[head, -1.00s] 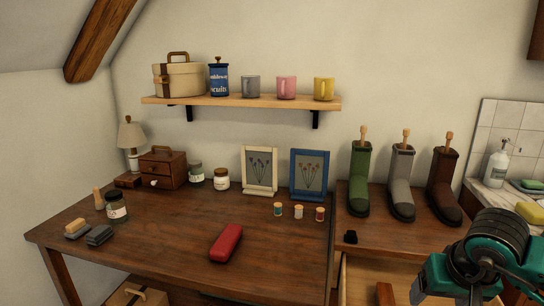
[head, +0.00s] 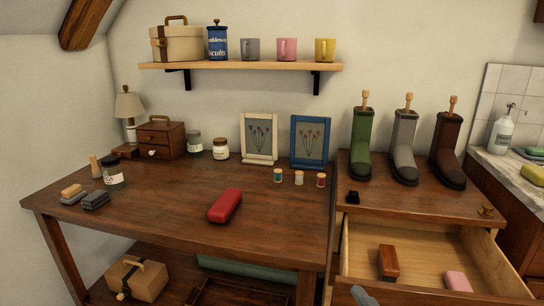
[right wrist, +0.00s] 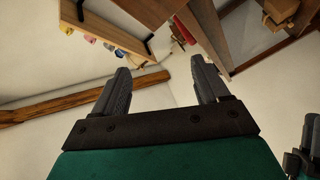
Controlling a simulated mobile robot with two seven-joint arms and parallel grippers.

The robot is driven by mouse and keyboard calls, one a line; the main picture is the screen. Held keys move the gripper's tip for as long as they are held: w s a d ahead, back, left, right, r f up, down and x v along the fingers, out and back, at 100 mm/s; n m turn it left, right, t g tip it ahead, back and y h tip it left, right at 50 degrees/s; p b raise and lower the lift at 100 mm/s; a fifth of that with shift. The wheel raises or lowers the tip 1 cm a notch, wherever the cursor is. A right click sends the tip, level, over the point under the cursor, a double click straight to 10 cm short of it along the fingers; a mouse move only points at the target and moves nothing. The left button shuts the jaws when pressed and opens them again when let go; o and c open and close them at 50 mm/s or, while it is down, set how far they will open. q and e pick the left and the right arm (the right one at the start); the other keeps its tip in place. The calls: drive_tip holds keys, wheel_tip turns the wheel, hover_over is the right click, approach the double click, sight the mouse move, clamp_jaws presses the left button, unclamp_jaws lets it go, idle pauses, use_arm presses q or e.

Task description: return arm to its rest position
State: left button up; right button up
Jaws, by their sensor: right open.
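My right gripper (right wrist: 160,90) shows in the right wrist view with its two dark fingers spread apart and nothing between them. That view looks at a tilted angle past the shelf, the table and the wall. In the head view my right arm is almost out of the picture; only a small grey tip (head: 363,296) shows at the bottom edge, in front of the open drawer (head: 440,291). My left gripper is not in the head view.
The drawer stands pulled out and holds a brown block (head: 388,262) and a pink block (head: 458,281). Three boots, including a green one (head: 361,140), stand above it. The wooden table (head: 150,215) at left holds a red case (head: 225,205) and several small things.

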drive_tip(key=s+d+f+m+g+h+b, duration=0.1)
drive_tip(key=s+f+m+g+h, duration=0.2)
drive_tip(key=f+m, duration=0.45)
drive_tip(key=s+d+f+m+g+b, duration=0.1)
drive_tip(key=s+f+m+g, duration=0.2)
drive_tip(key=s+f+m, duration=0.45)
use_arm(q)
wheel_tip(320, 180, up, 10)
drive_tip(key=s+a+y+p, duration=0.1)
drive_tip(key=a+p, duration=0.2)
drive_tip(key=p, duration=1.4)
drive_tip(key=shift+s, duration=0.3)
use_arm(e)
wheel_tip(320, 180, up, 10)
drive_tip(key=d+n+h, duration=0.1)
drive_tip(key=d, duration=0.1)
drive_tip(key=shift+d+r+n+h, duration=0.25)
drive_tip(key=shift+d+n+h, duration=0.05)
drive_tip(key=shift+d, duration=0.1)
